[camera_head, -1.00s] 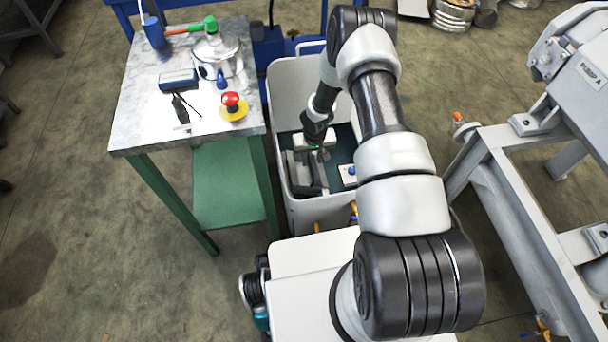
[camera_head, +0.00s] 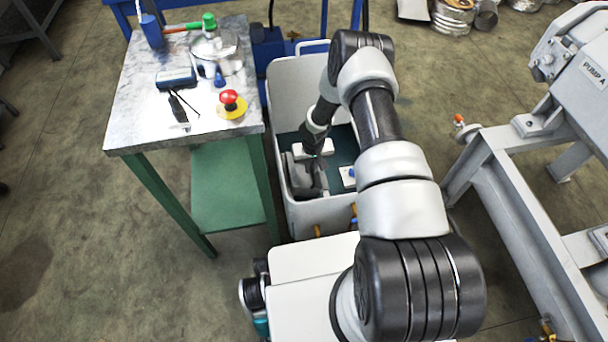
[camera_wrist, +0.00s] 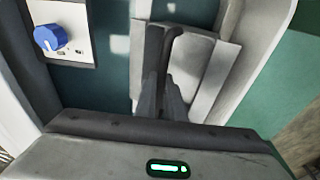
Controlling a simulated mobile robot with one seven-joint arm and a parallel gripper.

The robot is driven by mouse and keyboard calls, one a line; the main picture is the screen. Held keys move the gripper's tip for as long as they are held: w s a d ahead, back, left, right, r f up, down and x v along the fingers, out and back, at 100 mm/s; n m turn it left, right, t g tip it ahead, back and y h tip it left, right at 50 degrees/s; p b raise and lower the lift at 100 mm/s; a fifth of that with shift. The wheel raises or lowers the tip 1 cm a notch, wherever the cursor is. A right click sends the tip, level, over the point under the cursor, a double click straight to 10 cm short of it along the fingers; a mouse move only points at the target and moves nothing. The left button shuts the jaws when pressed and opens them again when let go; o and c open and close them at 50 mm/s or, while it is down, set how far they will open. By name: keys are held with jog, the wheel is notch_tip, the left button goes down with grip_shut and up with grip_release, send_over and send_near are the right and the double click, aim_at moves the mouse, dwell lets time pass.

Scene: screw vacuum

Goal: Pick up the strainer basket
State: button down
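My gripper (camera_head: 322,182) reaches down into the white-walled trolley bin (camera_head: 298,80). In the wrist view its two grey fingers (camera_wrist: 166,98) are close together, beside or around a dark curved bar. A light grey, box-like part (camera_wrist: 205,62) with raised side edges lies below, on the green bin floor; this may be the strainer basket, but its shape is partly hidden by the fingers. I cannot tell whether the fingers grip the bar. In the head view my wrist hides much of this spot.
A white box with a blue knob (camera_wrist: 50,37) lies beside the grey part. The bin walls are close around my gripper. A metal-topped table (camera_head: 140,110) at left holds a shiny pot (camera_head: 228,52) and a red button (camera_head: 229,98). A grey pump frame (camera_head: 500,180) stands at right.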

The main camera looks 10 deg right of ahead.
jog(key=shift+r, duration=0.15)
notch_tip(320, 180, up, 10)
jog(key=p, duration=0.3)
jog(key=shift+r, duration=0.25)
notch_tip(320, 180, up, 17)
jog(key=w+p, duration=0.2)
jog(key=s+r+p, duration=0.4)
jog(key=r+p, duration=0.3)
jog(key=r, duration=0.5)
jog(key=s+a+r+p, duration=0.1)
jog(key=s+r+p, duration=0.4)
jog(key=r+p, duration=0.3)
jog(key=s+r+p, duration=0.4)
jog(key=r+p, duration=0.4)
jog(key=r, duration=0.8)
jog(key=shift+s+a+r, duration=0.15)
jog(key=shift+s+r, duration=0.05)
jog(key=shift+r, duration=0.2)
